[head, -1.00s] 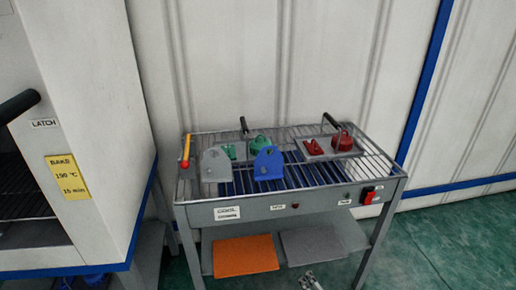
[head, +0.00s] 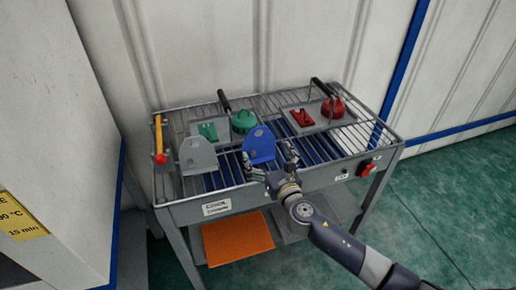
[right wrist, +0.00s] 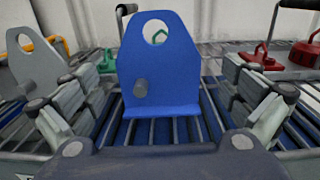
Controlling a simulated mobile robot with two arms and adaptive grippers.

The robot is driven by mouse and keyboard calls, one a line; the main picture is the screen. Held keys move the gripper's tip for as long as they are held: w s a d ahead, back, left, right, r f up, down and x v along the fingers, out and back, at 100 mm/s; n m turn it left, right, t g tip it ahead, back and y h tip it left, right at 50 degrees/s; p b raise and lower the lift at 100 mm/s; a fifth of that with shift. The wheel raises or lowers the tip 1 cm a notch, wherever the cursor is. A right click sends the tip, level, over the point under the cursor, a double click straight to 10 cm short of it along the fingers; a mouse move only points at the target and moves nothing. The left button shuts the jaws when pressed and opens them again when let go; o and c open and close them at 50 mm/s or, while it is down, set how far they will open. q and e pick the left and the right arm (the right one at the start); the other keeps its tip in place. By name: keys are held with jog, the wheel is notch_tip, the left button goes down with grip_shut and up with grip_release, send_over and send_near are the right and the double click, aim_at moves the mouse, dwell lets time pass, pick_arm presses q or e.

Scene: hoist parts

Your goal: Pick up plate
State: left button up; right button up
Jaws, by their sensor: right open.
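A blue plate (head: 259,145) with a round hole near its top stands upright on the wire rack of the grey table. In the right wrist view the blue plate (right wrist: 158,70) stands between the fingers, with a grey peg on its face. My right gripper (head: 269,165) is open around the plate's front, one finger on each side, with a visible gap to both edges. A grey plate (head: 198,156) of similar shape stands to its left; it also shows in the right wrist view (right wrist: 35,65). My left gripper is not in view.
The grey rack table (head: 235,207) also holds green parts (head: 243,121) and red parts (head: 333,108) on trays with black handles behind. A yellow rod with a red ball (head: 159,140) is at the left. An orange panel (head: 237,245) lies on the lower shelf.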

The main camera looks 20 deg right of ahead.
aim_at(259, 143)
jog(key=w, duration=0.4)
jog(key=shift+w+a+f, duration=0.2)
jog(key=shift+w+a, duration=0.1)
jog(key=shift+w, duration=0.55)
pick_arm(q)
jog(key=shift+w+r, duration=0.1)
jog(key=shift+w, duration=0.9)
pick_arm(e)
jog(key=shift+s, duration=0.1)
jog(key=shift+c, duration=1.3)
jog(key=c, duration=0.9)
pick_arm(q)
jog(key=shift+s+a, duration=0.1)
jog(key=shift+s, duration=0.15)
pick_arm(e)
jog(key=shift+r, duration=0.1)
jog(key=c, duration=0.4)
